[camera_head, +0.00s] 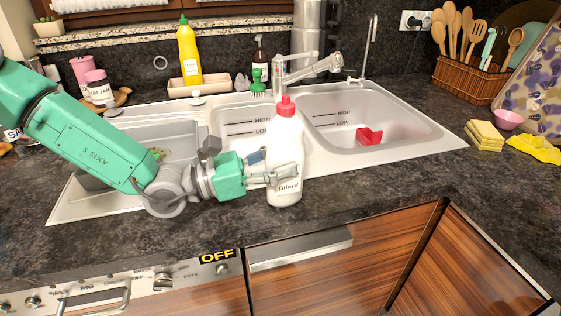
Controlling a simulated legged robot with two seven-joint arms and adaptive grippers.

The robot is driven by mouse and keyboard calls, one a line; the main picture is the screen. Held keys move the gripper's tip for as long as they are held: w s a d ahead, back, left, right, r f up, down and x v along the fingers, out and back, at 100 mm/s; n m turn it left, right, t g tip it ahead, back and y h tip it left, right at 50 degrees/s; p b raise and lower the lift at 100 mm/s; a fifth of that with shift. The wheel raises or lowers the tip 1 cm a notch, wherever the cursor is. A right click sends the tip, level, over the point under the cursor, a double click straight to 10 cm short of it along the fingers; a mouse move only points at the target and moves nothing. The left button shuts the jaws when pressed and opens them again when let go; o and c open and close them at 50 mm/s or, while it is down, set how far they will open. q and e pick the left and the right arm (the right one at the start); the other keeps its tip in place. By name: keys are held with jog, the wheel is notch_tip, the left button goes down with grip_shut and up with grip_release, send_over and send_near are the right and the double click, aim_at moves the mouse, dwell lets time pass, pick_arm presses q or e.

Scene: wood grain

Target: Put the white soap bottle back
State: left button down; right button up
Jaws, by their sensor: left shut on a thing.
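The white soap bottle (285,140) has a red cap and a label reading "Bilard". It is upright at the front edge of the sink, in front of the divider between the two basins. My left gripper (284,175) comes in from the left and is shut on the lower part of the bottle. Whether the bottle's base touches the counter is hard to tell. A beige tray (184,88) behind the sink has a yellow bottle (189,52) standing at it. My right gripper is not in view.
The faucet (310,68) rises behind the bottle. A red item (369,136) lies in the right basin. A brown bottle (259,52) and a green brush (258,82) stand behind the sink. Sponges (484,136) lie at the right. The front counter (370,196) is clear.

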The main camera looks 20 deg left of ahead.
pick_arm(q)
jog(key=shift+d+r, duration=0.1)
jog(key=shift+d, duration=0.05)
jog(key=c, duration=1)
grip_release()
jog(key=shift+a+f, duration=0.2)
jog(key=shift+a, duration=0.25)
jog(key=shift+r, duration=0.1)
jog(key=p+v, duration=0.1)
jog(key=v, duration=1)
jog(key=shift+a+r, duration=0.1)
jog(key=shift+s+a, duration=0.25)
jog(key=shift+a, duration=0.05)
jog(key=shift+d, duration=0.2)
jog(key=shift+d, duration=0.1)
